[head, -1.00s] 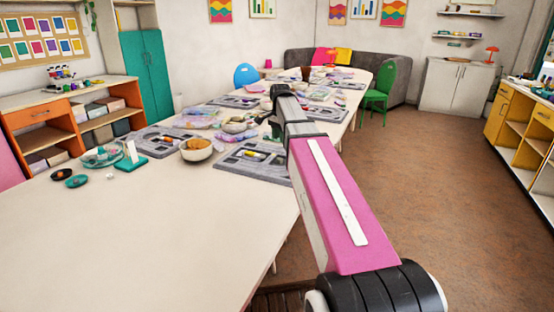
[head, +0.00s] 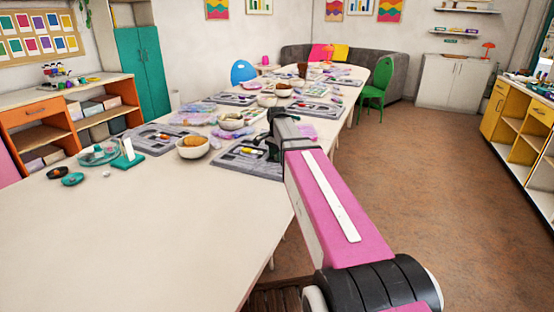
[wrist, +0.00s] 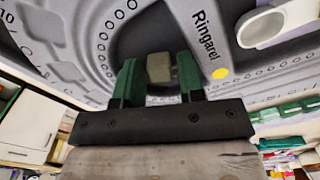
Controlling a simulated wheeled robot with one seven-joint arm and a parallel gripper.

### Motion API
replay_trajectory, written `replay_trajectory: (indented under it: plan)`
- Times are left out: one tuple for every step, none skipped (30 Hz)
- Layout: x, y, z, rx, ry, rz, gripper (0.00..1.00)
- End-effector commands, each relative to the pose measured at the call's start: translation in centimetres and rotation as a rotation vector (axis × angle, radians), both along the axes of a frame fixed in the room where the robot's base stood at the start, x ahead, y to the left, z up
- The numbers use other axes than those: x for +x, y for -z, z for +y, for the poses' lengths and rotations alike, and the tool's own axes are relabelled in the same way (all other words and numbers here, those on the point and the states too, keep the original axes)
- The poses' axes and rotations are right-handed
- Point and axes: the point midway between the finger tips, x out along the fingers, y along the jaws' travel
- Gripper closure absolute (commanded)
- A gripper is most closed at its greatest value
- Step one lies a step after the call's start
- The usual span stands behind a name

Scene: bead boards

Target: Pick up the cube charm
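The cube charm (wrist: 159,68) looks like a small grey-olive block in the wrist view. It shows between the two green fingers of my gripper (wrist: 158,60), over a dark hollow of the grey bead board (wrist: 205,15). The fingers are apart, with a narrow gap visible on each side of the block. I cannot tell how deep it sits between them. In the head view my gripper (head: 272,150) is low over the right part of the near bead board (head: 232,164); the charm is hidden there.
In the wrist view a yellow dot (wrist: 220,73) and a white hollow piece (wrist: 275,22) are right of the fingers. In the head view a white bowl (head: 192,148) stands left of the board. The table's near part (head: 130,230) is clear.

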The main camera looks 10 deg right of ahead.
Motion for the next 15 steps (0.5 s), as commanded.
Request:
replay_trajectory:
  plan:
    - [0.01,0.05,0.00,0.000,0.000,0.000,0.64]
    - [0.01,0.04,0.00,0.000,0.000,0.000,0.64]
    - [0.01,0.03,0.00,0.000,0.000,0.000,0.64]
    - [0.01,0.02,0.00,0.000,0.000,0.000,0.64]
    - [0.01,0.02,0.00,0.000,0.000,0.000,0.64]
    - [0.01,0.02,0.00,0.000,0.000,0.000,0.74]
    - [0.01,0.02,0.00,0.000,0.000,0.000,0.83]
    - [0.01,0.01,-0.01,0.000,0.000,0.000,0.93]
    - [0.01,0.01,-0.01,0.000,0.000,0.000,1.00]
    - [0.01,0.01,-0.01,0.000,0.000,0.000,1.00]
    - [0.01,0.01,-0.01,0.000,0.000,0.000,1.00]
    - [0.01,0.01,-0.01,0.000,0.000,0.000,1.00]
    - [0.01,0.01,-0.01,0.000,0.000,0.000,1.00]
    - [0.01,0.01,-0.01,0.000,0.000,0.000,1.00]
    - [0.01,0.01,0.00,0.000,0.000,0.000,1.00]
